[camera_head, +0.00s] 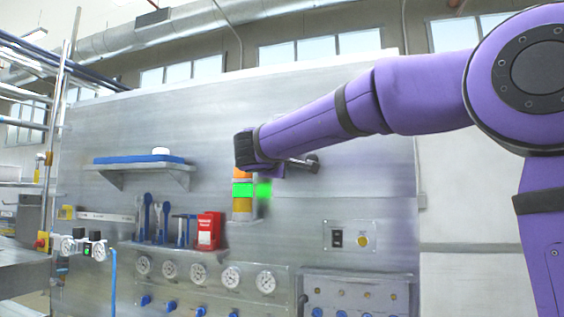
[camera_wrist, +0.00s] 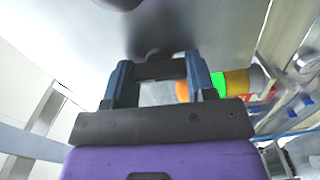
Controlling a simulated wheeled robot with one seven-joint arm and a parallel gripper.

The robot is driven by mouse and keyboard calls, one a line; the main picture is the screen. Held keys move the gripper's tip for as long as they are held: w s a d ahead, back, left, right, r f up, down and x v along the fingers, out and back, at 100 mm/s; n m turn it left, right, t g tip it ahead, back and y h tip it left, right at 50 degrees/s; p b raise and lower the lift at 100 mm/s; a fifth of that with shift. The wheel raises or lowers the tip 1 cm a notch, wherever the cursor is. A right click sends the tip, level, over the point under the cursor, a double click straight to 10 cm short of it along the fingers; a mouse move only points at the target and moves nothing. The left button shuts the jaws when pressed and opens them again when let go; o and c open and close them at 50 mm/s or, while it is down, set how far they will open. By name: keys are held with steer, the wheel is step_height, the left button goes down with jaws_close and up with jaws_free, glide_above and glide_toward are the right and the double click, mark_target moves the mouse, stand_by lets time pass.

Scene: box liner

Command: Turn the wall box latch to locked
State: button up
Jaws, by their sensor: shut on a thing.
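The latch (camera_head: 314,162) is a small dark fitting on the grey metal wall panel, right of the stack light. My purple arm reaches in from the right, and my gripper (camera_head: 296,163) is at the latch, partly hidden by my wrist. In the wrist view my gripper (camera_wrist: 160,76) has its two dark fingers on either side of a dark bar, the latch handle (camera_wrist: 160,69), and is shut on it. The handle lies crosswise between the fingers in that view, with a dark round hub (camera_wrist: 157,52) behind it. I see no lock marking.
A stack light (camera_head: 242,190) with a lit green band stands just below my wrist. A shelf (camera_head: 140,168), tools, a red box (camera_head: 208,231) and gauges (camera_head: 232,277) sit lower left. A switch plate (camera_head: 350,237) is lower right. The wall right of the latch is clear.

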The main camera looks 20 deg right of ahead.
steer(key=shift+n, duration=0.6)
steer(key=o, duration=0.9)
steer(key=shift+o, duration=0.2)
steer(key=v, duration=1.1)
